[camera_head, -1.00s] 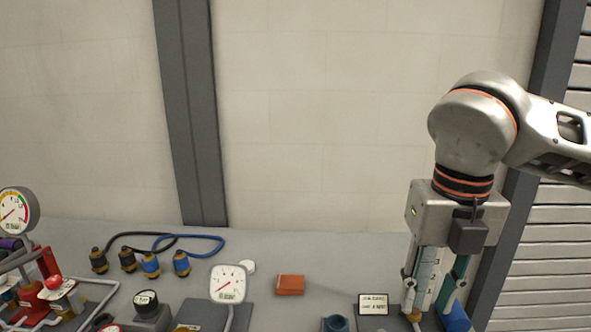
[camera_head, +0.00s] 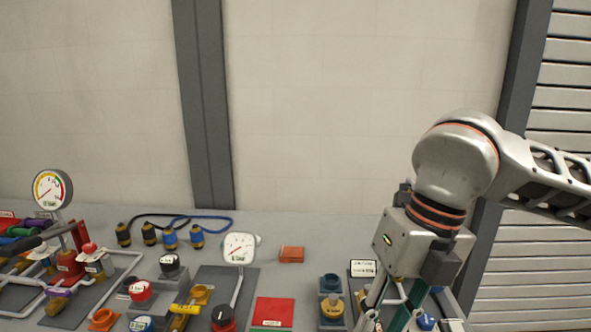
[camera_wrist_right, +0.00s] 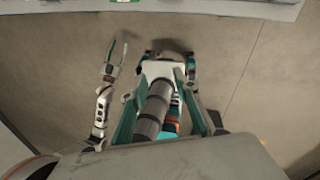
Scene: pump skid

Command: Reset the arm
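My right arm enters from the right edge in the head view, bent at a pale grey joint. My right gripper (camera_head: 385,323) hangs from it, tilted with its fingers down and to the left. It is above the front right of the bench (camera_head: 330,225), and the picture's lower edge cuts off its tips. In the right wrist view its teal fingers (camera_wrist_right: 169,60) stand apart, and I see nothing held between them. Bare floor and parts of my own body show behind them. My left gripper does not show in the head view.
A dial gauge (camera_head: 239,248), an orange block (camera_head: 291,254) and a red plate (camera_head: 273,312) lie on the bench. Cables with several plugs (camera_head: 170,237) lie behind. Another gauge (camera_head: 52,189) and pipes are at left.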

